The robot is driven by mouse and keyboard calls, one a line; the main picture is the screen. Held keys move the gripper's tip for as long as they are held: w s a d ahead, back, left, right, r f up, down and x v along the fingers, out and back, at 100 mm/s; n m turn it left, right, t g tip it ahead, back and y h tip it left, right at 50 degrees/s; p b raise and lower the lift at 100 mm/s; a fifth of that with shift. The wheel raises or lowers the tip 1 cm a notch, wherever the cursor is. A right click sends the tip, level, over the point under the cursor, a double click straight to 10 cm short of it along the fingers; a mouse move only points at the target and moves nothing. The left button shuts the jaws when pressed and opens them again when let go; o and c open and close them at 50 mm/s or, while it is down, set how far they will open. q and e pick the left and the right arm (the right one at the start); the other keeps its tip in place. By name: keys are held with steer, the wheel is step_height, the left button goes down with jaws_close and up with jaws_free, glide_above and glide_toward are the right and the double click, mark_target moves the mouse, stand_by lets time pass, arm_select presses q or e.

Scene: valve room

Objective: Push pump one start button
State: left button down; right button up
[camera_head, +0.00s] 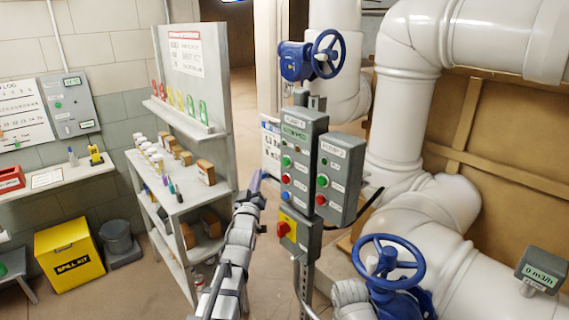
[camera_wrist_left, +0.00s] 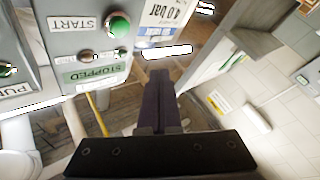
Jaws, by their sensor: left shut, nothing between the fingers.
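The pump one control box (camera_head: 304,160) stands on a post, with a green button (camera_head: 287,161) above a red and a blue one. In the left wrist view, a green button (camera_wrist_left: 118,25) sits beside a START label (camera_wrist_left: 74,23) on a grey panel, with a green STOPPED display (camera_wrist_left: 95,75). My left gripper (camera_head: 256,180) is left of the box; its dark purple fingers (camera_wrist_left: 158,73) are shut and empty. They show apart from the button in the wrist view. My right gripper is not in view.
The pump two box (camera_head: 338,178) adjoins on the right. A red knob on a yellow plate (camera_head: 288,229) is below. Blue valve wheels (camera_head: 389,263) and white pipes (camera_head: 470,40) fill the right. A shelf unit (camera_head: 196,190) stands left of my arm.

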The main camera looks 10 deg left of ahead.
mark_target(281, 168)
arm_select(q)
steer(key=w+d, duration=0.4)
steer(key=w, duration=0.2)
steer(key=shift+d, duration=0.35)
stand_by(1.9)
steer(key=shift+w+d, duration=0.25)
steer(key=shift+w, duration=0.05)
steer(key=shift+w+d, duration=0.25)
steer(key=shift+w, duration=0.1)
stand_by(0.8)
steer(key=shift+s, duration=0.1)
steer(key=shift+s+a, duration=0.5)
steer(key=shift+s, duration=0.1)
stand_by(0.3)
steer(key=shift+s+a, duration=0.8)
steer(key=shift+s, duration=0.2)
steer(key=shift+s+a, duration=0.75)
steer(key=shift+s, duration=0.25)
